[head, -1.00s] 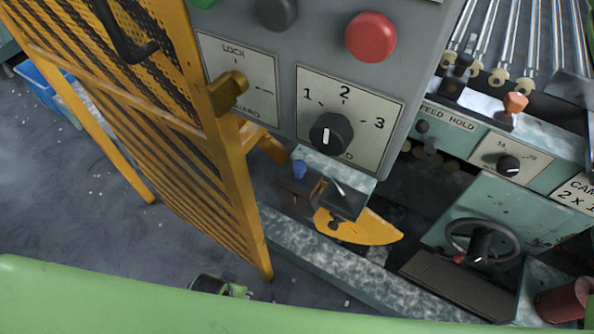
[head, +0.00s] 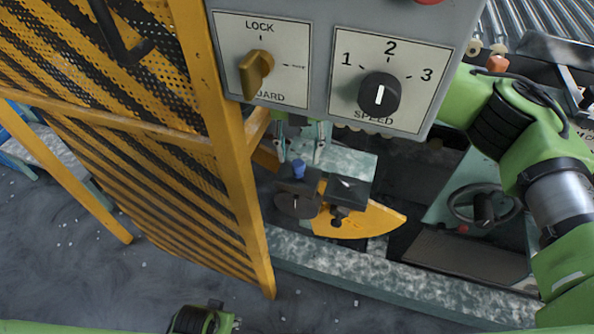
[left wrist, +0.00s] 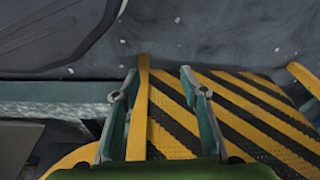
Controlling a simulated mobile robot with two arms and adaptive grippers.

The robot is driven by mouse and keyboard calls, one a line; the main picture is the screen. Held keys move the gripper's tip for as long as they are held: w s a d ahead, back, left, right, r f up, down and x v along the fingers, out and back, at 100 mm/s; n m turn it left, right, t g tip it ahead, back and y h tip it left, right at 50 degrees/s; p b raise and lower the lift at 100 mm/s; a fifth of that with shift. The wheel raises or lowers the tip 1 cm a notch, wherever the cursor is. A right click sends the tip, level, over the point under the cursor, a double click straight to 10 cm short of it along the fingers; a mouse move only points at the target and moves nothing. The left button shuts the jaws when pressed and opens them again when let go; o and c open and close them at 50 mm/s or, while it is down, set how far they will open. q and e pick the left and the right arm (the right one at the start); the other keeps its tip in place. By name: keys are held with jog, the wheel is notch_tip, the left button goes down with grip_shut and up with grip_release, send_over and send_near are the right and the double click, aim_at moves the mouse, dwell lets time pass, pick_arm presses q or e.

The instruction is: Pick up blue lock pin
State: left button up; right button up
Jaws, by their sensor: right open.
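The blue lock pin (head: 299,168) stands upright in a dark bracket beside the yellow quadrant plate (head: 372,222), under the control panel. My right gripper (head: 300,155) is open. Its two fingers point down just above the pin, one on each side in the picture; I cannot tell whether they touch it. The panel hides the upper part of this gripper. My left gripper (left wrist: 158,78) shows in the left wrist view with its fingers apart and nothing between them. I cannot make out the pin in that view.
The grey control panel (head: 318,25) with lock and speed knobs hangs close above the pin. The yellow mesh guard (head: 235,170) stands just left of it. A black handwheel (head: 485,205) and a machine bed lie to the right. Open floor lies in front.

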aim_at(298, 163)
notch_tip(298, 163, down, 5)
jog(key=shift+w+a+r, duration=0.1)
grip_shut()
pick_arm(q)
jog(key=shift+w+r, duration=0.15)
jog(key=shift+r, duration=0.35)
pick_arm(e)
jog(key=shift+r, duration=0.5)
notch_tip(298, 163, up, 8)
jog(key=shift+r, duration=0.5)
pick_arm(q)
jog(key=shift+s+a+f, duration=0.1)
jog(key=shift+s+f, duration=0.05)
jog(key=shift+f, duration=0.4)
jog(key=shift+s+f, duration=0.15)
jog(key=shift+f, duration=0.35)
